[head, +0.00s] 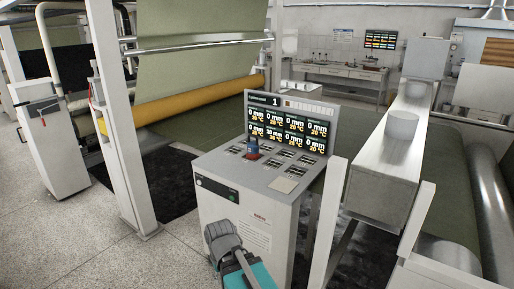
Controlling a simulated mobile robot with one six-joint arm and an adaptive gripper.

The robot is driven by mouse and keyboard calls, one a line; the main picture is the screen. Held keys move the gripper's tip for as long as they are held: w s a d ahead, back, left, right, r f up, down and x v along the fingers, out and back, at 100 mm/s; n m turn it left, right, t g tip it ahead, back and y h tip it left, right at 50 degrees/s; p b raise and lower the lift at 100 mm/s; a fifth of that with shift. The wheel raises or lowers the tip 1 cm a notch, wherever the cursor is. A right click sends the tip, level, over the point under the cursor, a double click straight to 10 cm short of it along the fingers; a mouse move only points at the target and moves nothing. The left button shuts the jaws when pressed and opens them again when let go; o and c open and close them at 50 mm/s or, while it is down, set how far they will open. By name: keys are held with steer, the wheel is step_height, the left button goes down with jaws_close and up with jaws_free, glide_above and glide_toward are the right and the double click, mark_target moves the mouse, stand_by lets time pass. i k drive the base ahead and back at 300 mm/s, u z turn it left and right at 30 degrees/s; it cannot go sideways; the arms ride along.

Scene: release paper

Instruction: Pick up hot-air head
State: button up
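I cannot say for sure which thing is the hot-air head. A small dark-blue upright piece with a red base (253,147) stands on the sloped top of the grey control console, just below its screen. It is too small to make out more. A grey and teal part at the bottom centre, in front of the console, looks like part of my own arm. No gripper fingers show in the head view, and nothing is seen held.
The control console (252,212) stands at the centre with a lit screen (288,129). White posts, rollers and green sheet machinery stand at both sides. Speckled floor (110,255) is open at front left.

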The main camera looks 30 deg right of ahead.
mark_target(253, 147)
steer(key=z, duration=0.15)
steer(key=i, duration=1.3)
steer(key=z, duration=0.15)
